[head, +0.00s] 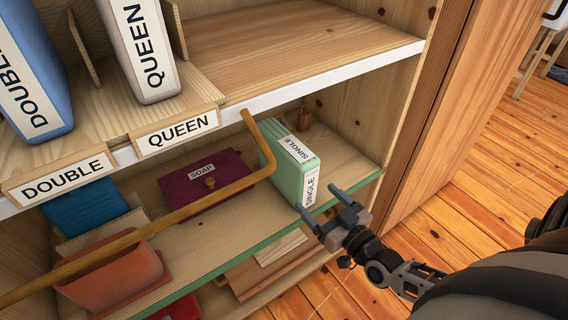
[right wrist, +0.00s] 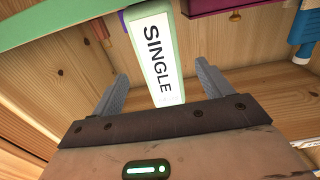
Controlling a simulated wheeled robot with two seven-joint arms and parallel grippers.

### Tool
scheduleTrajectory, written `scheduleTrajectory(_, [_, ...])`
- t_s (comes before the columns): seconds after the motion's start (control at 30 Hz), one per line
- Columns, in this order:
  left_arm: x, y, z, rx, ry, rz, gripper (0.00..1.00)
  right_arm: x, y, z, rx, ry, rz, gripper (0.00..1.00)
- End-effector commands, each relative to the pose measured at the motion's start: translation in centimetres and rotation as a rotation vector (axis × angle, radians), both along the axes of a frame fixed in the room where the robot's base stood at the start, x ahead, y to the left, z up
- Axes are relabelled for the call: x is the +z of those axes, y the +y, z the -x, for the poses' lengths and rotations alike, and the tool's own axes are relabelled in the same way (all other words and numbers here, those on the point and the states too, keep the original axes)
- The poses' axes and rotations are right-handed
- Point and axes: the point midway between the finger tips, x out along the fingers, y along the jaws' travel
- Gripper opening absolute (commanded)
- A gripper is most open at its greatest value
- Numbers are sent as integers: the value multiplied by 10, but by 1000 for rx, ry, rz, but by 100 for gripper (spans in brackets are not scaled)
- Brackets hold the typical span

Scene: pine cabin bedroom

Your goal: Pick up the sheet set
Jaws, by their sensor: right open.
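A pale green sheet set (head: 286,164) with white labels reading SINGLE stands upright on the lower shelf, toward its right end. My right gripper (head: 324,206) is open and empty, just in front of the sheet set's labelled front end. In the right wrist view the sheet set (right wrist: 155,55) shows between the two fingers of the right gripper (right wrist: 160,85), with a finger to either side. I cannot tell whether either finger touches it. Its left side is partly behind a brown rail in the head view. My left gripper is not in view.
A brown curved rail (head: 150,229) crosses in front of the lower shelf. A maroon box labelled SOAP (head: 202,182) and an orange-brown bin (head: 112,273) stand left. Above, a blue DOUBLE set (head: 32,75) and white QUEEN set (head: 142,50) stand on the white-edged shelf.

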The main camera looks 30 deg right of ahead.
Motion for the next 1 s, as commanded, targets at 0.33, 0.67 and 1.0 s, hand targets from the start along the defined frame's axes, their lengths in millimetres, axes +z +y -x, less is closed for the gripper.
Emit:
scheduleTrajectory(0.33, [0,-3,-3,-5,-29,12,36,-1,4,-43,0,0,0,78])
scheduleTrajectory(0.67, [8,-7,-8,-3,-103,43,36,-6,7,-86,-1,-2,-1,78])
scheduleTrajectory(1.0, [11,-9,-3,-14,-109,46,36,-5,8,-95,0,1,1,78])
